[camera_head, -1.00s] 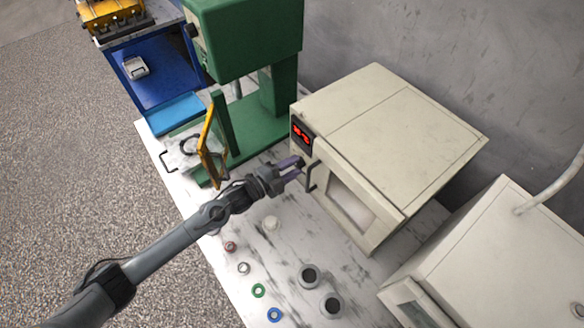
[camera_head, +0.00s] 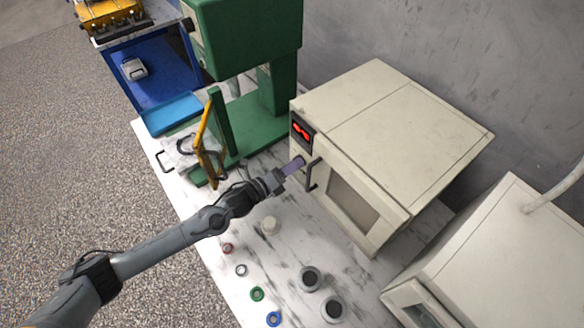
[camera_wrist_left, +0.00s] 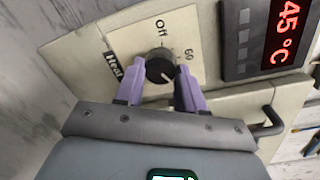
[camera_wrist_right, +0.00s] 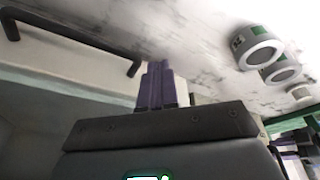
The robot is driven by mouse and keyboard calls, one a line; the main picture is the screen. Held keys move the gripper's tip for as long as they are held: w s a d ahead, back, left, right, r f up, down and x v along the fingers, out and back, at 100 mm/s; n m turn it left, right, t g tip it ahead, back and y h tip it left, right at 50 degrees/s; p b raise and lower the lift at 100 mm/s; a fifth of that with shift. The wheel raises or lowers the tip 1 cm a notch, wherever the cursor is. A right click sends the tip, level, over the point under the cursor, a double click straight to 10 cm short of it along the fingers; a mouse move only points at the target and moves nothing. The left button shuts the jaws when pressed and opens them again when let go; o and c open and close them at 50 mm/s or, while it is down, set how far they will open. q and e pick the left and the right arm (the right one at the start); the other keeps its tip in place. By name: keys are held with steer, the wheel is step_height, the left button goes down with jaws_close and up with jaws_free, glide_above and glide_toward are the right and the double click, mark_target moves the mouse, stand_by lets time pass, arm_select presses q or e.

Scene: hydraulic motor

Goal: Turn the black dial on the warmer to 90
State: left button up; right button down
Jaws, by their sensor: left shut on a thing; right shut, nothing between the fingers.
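The cream warmer (camera_head: 400,135) stands on the table at the right in the head view. Its red display (camera_head: 301,131) reads 45 °C in the left wrist view (camera_wrist_left: 284,32). The black dial (camera_wrist_left: 159,66) is on the panel beside it, with "Off", "60" and "Heat" printed around; a white mark on it points to lower right. My left gripper (camera_head: 293,166) is at the panel below the display. Its purple fingers (camera_wrist_left: 158,80) are shut on the dial, one on each side. My right gripper (camera_wrist_right: 156,84) shows only in its own wrist view, its fingers together and empty.
A dark door handle (camera_head: 312,174) is close to my left gripper. Rings and cups (camera_head: 310,278) stand on the marble table at front. A green press (camera_head: 240,60) is behind left, and a second white machine (camera_head: 480,250) at the right.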

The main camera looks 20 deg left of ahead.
arm_select(q)
steer(key=shift+m, duration=0.8)
steer(key=o, duration=1)
steer(key=shift+o, duration=0.2)
steer(key=v, duration=1)
steer(key=shift+s+a, duration=0.2)
steer(key=shift+s, duration=0.15)
